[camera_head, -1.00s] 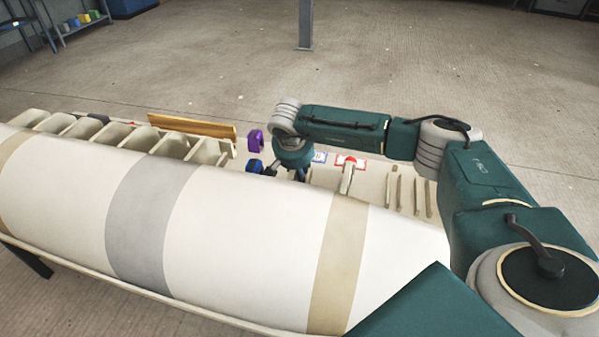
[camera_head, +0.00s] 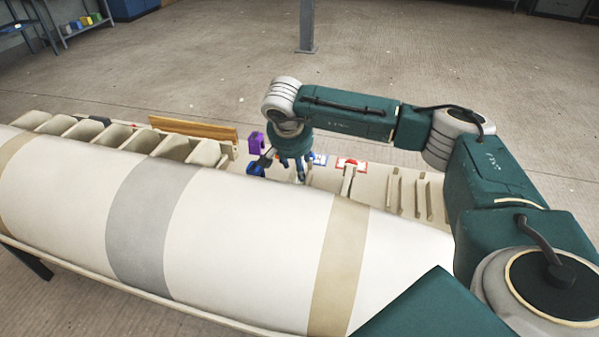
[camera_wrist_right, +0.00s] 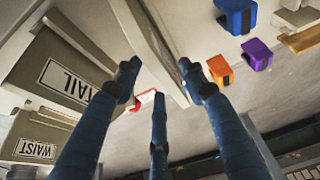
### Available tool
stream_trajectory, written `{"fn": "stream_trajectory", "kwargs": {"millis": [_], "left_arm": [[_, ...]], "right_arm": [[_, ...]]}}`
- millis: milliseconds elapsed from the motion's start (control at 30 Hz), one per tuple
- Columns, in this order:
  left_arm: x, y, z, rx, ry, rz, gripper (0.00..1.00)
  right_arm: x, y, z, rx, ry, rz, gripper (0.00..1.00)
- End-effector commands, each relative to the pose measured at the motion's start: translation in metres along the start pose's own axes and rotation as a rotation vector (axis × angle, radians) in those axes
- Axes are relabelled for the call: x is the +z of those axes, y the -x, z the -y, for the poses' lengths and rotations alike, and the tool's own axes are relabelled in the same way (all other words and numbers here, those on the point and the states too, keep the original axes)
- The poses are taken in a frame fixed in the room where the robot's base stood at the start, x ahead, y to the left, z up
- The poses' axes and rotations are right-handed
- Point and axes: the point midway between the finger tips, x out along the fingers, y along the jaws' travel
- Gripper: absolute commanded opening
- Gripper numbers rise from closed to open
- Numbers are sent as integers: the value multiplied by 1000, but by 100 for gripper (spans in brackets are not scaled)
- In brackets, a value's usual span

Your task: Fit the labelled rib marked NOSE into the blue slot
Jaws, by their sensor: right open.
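My right gripper (camera_head: 290,172) reaches down behind the large white mould. In the right wrist view its three dark blue fingers (camera_wrist_right: 160,85) are spread. A pale rib (camera_wrist_right: 152,38) stands edge-on between them, and I cannot tell whether they touch it. Its label does not show, and no NOSE label is readable. Ribs labelled TAIL (camera_wrist_right: 68,80) and WAIST (camera_wrist_right: 37,150) are at the left. A blue notched block (camera_wrist_right: 236,15) is at the upper right. It also shows in the head view (camera_head: 254,168), left of the gripper. My left gripper is out of view.
The striped mould (camera_head: 230,220) fills the foreground. Purple (camera_wrist_right: 256,54) and orange (camera_wrist_right: 219,70) blocks sit near the blue one. A wooden plank (camera_head: 193,127) lies behind a row of pale ribs (camera_head: 172,143). A red-edged card (camera_head: 345,164) and loose slats (camera_head: 408,190) lie to the right.

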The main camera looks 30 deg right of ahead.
Motion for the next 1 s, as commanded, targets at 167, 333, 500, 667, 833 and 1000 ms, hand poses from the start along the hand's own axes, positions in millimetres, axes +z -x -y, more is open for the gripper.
{"fn": "stream_trajectory", "kwargs": {"millis": [167,333,500,667,833,1000], "left_arm": [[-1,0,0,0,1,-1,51],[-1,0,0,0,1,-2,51],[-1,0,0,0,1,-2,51],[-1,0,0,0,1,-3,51],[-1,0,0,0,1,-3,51],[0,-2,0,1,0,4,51]], "right_arm": [[-1,32,0,-2,0,-2,41],[0,46,0,0,-1,0,41],[0,48,0,1,-1,0,41],[0,48,0,1,-1,0,41],[0,48,0,1,-1,0,41],[-2,53,0,0,-1,0,41]]}}
